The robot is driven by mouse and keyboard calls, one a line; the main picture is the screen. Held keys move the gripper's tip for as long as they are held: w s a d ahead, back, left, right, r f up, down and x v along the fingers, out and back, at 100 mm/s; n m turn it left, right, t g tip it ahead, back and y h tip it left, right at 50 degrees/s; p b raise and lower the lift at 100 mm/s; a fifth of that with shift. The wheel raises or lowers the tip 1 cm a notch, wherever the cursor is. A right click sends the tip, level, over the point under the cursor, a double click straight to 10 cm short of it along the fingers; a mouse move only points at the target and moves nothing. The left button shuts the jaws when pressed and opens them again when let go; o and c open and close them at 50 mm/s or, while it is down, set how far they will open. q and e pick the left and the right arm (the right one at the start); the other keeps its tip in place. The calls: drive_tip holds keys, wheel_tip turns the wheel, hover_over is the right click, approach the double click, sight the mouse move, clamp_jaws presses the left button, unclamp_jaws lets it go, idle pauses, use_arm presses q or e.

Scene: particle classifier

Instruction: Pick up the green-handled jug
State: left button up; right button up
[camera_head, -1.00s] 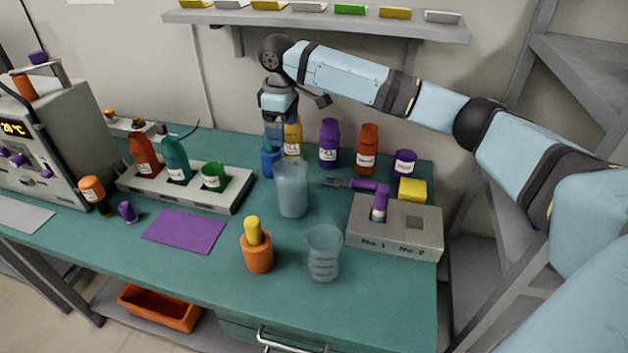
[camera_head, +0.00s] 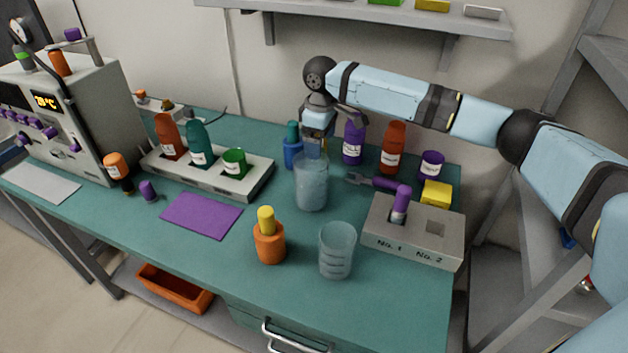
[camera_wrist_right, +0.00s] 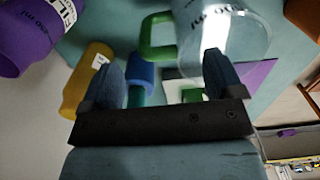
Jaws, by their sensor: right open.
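The jug (camera_head: 311,185) is a clear vessel standing upright on the green bench in the head view. Its green handle (camera_wrist_right: 157,38) shows in the right wrist view beside the clear jug wall (camera_wrist_right: 238,35); in the head view the handle is hidden. My right gripper (camera_head: 318,145) is just behind and above the jug, pointing down. In the right wrist view its two dark fingers (camera_wrist_right: 165,78) are apart with nothing held, and the handle appears just beyond the gap. Whether a finger touches the jug I cannot tell. My left gripper is not in view.
A clear beaker (camera_head: 337,252) and an orange bottle (camera_head: 270,243) stand in front. A grey block (camera_head: 410,245) is at right, with a purple-handled tool (camera_head: 375,182) behind it. Purple (camera_head: 353,140) and red (camera_head: 393,150) bottles stand close behind. A blue vessel (camera_head: 292,152) is left of the gripper.

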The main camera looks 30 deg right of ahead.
wheel_tip(320, 180, down, 5)
drive_tip(key=shift+r, duration=0.2)
drive_tip(key=c, duration=1.5)
